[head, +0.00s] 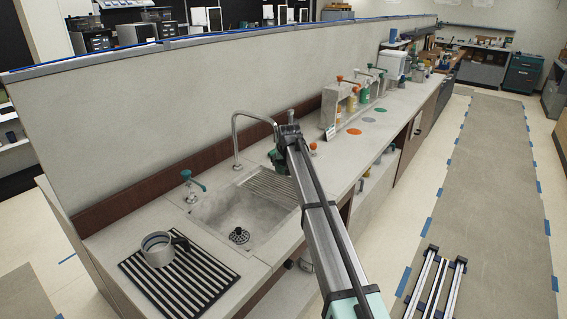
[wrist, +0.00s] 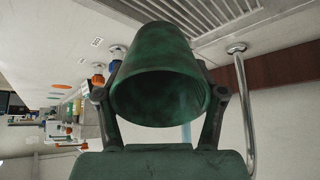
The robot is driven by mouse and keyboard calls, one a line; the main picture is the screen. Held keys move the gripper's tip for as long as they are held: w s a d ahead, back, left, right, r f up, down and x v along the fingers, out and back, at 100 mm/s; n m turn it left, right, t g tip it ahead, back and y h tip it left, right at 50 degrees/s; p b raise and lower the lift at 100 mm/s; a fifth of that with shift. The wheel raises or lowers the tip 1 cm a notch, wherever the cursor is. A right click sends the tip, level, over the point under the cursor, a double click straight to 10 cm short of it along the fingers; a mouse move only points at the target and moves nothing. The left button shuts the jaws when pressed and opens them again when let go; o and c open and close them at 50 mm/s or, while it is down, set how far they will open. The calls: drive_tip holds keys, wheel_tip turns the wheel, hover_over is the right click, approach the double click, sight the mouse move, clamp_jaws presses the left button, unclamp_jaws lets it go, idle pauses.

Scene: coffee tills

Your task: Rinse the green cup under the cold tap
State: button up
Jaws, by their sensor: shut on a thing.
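The green cup (wrist: 160,65) fills the middle of the wrist view, its mouth facing the camera and dark inside. My gripper (wrist: 160,97) is shut on it, one finger on each side. In the head view the green cup (head: 276,160) is mostly hidden by my gripper (head: 286,142), above the ribbed drainboard and right of the curved tap spout (head: 234,140). A teal-handled tap (head: 190,180) stands left of the sink; an orange knob (head: 313,146) is to the right. A pale bluish strip shows behind the cup in the wrist view; I cannot tell if it is water.
The sink (head: 225,215) has a dark drain (head: 239,236). A metal pitcher (head: 157,249) stands on a striped mat (head: 190,292) at the left. Pump bottles (head: 351,102) and coloured discs (head: 368,120) are farther along the counter. A wall (head: 190,100) rises behind.

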drive_tip(key=shift+d, duration=0.1)
idle(0.3)
drive_tip(key=shift+w+d, duration=0.15)
drive_tip(key=shift+d, duration=0.35)
drive_tip(key=shift+a, duration=0.25)
drive_tip(key=shift+a, duration=0.35)
drive_tip(key=shift+d, duration=0.15)
drive_tip(key=shift+d, duration=0.45)
idle(0.3)
drive_tip(key=s+d, duration=0.2)
drive_tip(key=s, duration=0.5)
drive_tip(key=shift+s, duration=0.4)
drive_tip(key=shift+r, duration=0.1)
idle(1.3)
